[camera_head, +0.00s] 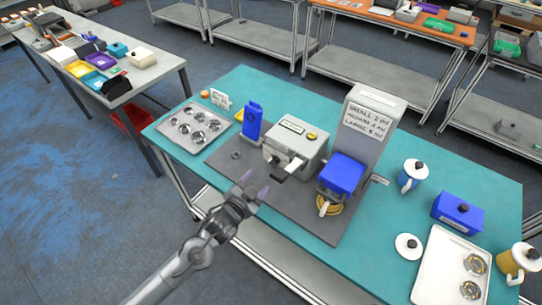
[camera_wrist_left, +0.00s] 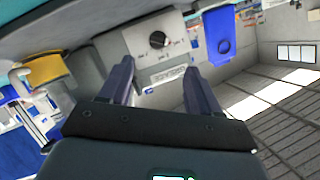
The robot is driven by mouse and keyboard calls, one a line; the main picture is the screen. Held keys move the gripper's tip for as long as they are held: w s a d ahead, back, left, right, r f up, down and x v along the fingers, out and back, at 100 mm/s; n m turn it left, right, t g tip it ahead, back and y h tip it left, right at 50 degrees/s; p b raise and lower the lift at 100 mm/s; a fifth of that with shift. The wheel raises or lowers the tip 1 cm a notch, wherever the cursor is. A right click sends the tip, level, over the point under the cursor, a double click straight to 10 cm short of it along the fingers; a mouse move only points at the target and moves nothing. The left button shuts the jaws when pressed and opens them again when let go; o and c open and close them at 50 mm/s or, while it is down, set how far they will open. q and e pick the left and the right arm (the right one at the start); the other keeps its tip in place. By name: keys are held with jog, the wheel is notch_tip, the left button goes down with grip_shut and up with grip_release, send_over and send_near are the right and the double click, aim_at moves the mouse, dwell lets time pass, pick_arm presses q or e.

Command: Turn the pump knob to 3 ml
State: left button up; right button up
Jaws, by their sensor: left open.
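The pump appears as a grey box (camera_head: 297,143) with a white label on top, on a dark grey mat. In the left wrist view, a round black knob (camera_wrist_left: 157,40) sits on the pump's pale panel (camera_wrist_left: 135,38), with small markings around it too blurred to read. A dark part at the box's front in the head view may be this knob. My left gripper (camera_head: 262,192) is open and empty, in front of the box and apart from it. Its two fingers (camera_wrist_left: 160,82) are spread below the knob in the wrist view. My right gripper is not in view.
A blue stand (camera_head: 253,120) is left of the pump. A metal tray (camera_head: 170,130) is at the left; a blue mug (camera_head: 411,176) is at the right.

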aim_at(274, 162)
pick_arm(q)
jog(key=shift+x, duration=0.8)
jog(key=shift+b+x, duration=0.65)
jog(key=shift+x, duration=3.75)
jog(key=shift+s+f, duration=0.1)
jog(key=c, duration=1)
jog(key=shift+c, duration=0.2)
